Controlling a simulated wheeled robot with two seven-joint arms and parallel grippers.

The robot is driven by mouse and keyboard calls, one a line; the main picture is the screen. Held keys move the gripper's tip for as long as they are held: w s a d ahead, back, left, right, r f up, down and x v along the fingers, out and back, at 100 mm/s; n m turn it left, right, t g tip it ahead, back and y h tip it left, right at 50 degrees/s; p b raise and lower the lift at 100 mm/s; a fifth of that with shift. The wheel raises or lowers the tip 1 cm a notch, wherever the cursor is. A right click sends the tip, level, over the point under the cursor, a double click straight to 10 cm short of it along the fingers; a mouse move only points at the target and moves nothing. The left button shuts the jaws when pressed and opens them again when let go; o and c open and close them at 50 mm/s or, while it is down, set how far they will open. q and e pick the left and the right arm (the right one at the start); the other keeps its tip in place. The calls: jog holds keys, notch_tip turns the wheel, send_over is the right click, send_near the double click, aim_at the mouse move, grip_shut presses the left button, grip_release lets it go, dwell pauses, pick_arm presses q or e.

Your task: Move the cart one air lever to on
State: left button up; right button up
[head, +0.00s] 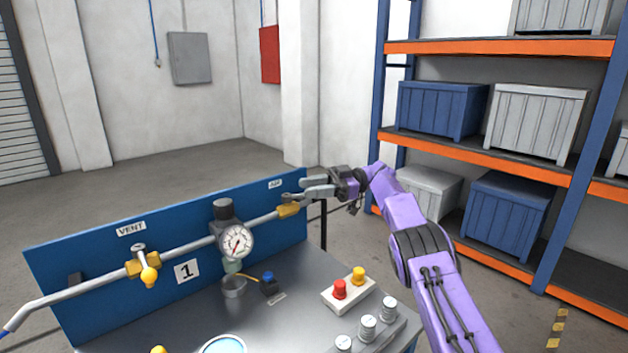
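The air valve (289,211) is a brass body at the right end of the pale pipe, below the AIR label (275,184) on the cart's blue panel. Small grey parts show on top of it; its lever is hard to make out. My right gripper (302,190) reaches in from the right, just above and beside the valve. Its two grey fingers look apart, with their tips close to the valve top. I cannot tell whether they touch it. The number 1 plate (187,271) marks the cart (310,267). My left gripper is not in view.
The vent valve (143,263) has a yellow-knobbed lever. A pressure gauge (236,241) sits mid-pipe. A button box (348,294) with red and yellow buttons and several capped cylinders (367,327) stand on the cart top. A shelf rack (500,147) with crates stands behind my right arm.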

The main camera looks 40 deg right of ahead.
jog(key=s+a+r+b, duration=0.8)
jog(key=s+r, duration=0.3)
jog(key=shift+s+b, duration=0.25)
jog(key=shift+b, duration=0.15)
jog(key=shift+a, duration=0.1)
jog(key=shift+c, duration=0.3)
